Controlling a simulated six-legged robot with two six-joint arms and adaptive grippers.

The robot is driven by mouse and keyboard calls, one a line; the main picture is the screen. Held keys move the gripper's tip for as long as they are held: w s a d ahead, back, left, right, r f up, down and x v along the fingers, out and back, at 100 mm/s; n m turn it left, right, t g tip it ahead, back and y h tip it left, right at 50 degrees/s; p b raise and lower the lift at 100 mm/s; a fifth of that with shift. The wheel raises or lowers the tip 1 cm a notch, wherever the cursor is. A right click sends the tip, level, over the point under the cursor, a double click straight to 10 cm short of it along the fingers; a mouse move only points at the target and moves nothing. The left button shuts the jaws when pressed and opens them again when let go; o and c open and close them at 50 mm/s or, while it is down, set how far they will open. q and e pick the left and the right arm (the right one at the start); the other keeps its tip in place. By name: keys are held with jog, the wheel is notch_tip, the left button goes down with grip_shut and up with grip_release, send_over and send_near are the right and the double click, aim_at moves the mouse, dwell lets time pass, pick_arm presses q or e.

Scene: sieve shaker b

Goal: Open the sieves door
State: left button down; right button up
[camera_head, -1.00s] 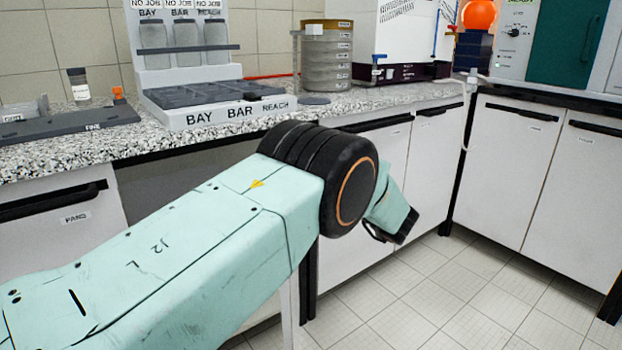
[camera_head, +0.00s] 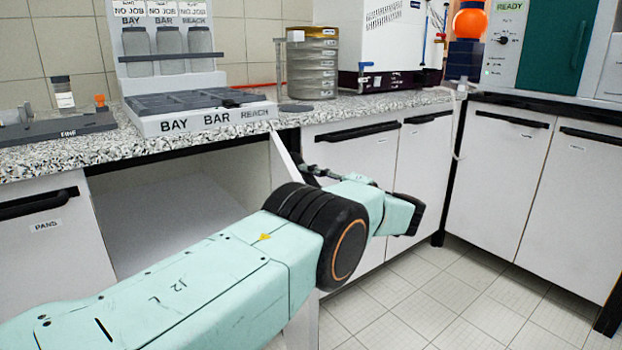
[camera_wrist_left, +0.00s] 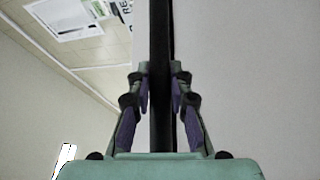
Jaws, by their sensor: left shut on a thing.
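The sieves door (camera_head: 284,160) is a white cabinet door, seen almost edge-on and swung out from the counter front. Its label is not visible. Left of it the cabinet opening (camera_head: 180,215) shows a pale, empty-looking interior. My left gripper (camera_head: 312,172) is at the door's outer side, partly hidden behind my arm. In the left wrist view, its fingers (camera_wrist_left: 160,85) are closed on both sides of the dark bar handle (camera_wrist_left: 160,35). The door's white face (camera_wrist_left: 245,80) fills the right of that view. My right gripper is not in view.
Several stacked sieves (camera_head: 312,65) and a rack marked BAY, BAR, REACH (camera_head: 200,118) stand on the speckled counter (camera_head: 60,150). The PANS door (camera_head: 45,230) and the right-hand cabinets (camera_head: 510,170) are shut. Tiled floor (camera_head: 420,290) lies clear at the right.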

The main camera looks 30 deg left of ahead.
pick_arm(q)
jog(key=shift+w, duration=0.1)
dwell(0.5)
jog(key=c, duration=1.2)
grip_release()
